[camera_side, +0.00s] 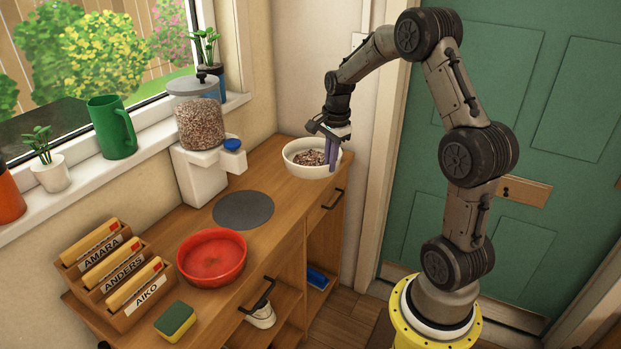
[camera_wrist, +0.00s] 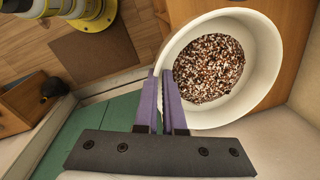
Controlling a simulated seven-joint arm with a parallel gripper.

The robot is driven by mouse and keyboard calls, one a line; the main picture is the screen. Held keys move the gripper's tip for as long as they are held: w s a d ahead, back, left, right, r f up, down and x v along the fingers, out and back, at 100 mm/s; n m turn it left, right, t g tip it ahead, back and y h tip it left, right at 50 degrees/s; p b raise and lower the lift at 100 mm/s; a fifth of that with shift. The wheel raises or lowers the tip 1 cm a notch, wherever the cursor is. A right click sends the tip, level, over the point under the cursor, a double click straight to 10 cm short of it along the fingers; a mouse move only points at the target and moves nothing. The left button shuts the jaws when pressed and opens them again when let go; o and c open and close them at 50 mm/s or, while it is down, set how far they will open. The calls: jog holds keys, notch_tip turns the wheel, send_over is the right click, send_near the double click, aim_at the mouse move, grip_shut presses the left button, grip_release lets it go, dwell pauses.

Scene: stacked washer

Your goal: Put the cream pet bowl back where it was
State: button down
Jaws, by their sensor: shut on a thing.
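The cream pet bowl (camera_side: 303,171) is at the far right end of the wooden counter, with brown kibble inside. In the side view I cannot tell whether it rests on the wood or is just above it. My gripper (camera_side: 333,156) reaches down at the bowl's right side and is shut on its rim. In the wrist view the purple fingers (camera_wrist: 169,88) pinch the wall of the bowl (camera_wrist: 262,110), one finger inside and one outside. The bowl looks about level.
A dark grey round mat (camera_side: 243,210) lies bare on the counter beneath the kibble dispenser (camera_side: 201,150). A red bowl (camera_side: 211,258), a letter rack (camera_side: 117,278) and a sponge (camera_side: 175,321) stand toward the near left. The wall is close behind the cream bowl.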

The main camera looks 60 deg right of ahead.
aim_at(320, 163)
jog(key=w+d+f, duration=0.1)
jog(key=w+d, duration=0.1)
jog(key=w, duration=0.1)
jog(key=w+d+f, duration=0.1)
jog(key=shift+w+d+f, duration=0.1)
jog(key=shift+w+f, duration=0.15)
jog(key=shift+f, duration=0.1)
jog(key=w+f, duration=0.1)
jog(key=w+d+f, duration=0.1)
jog(key=f, duration=0.1)
jog(key=w+d+f, duration=0.1)
jog(key=shift+w+d+f, duration=0.15)
jog(key=shift+d+f, duration=0.05)
jog(key=shift+f, duration=0.2)
jog(key=shift+w+d+f, duration=0.1)
jog(key=shift+w+f, duration=0.05)
jog(key=shift+f, duration=1.55)
jog(key=shift+f, duration=0.15)
jog(key=c, duration=1)
grip_release()
jog(key=shift+f, duration=0.1)
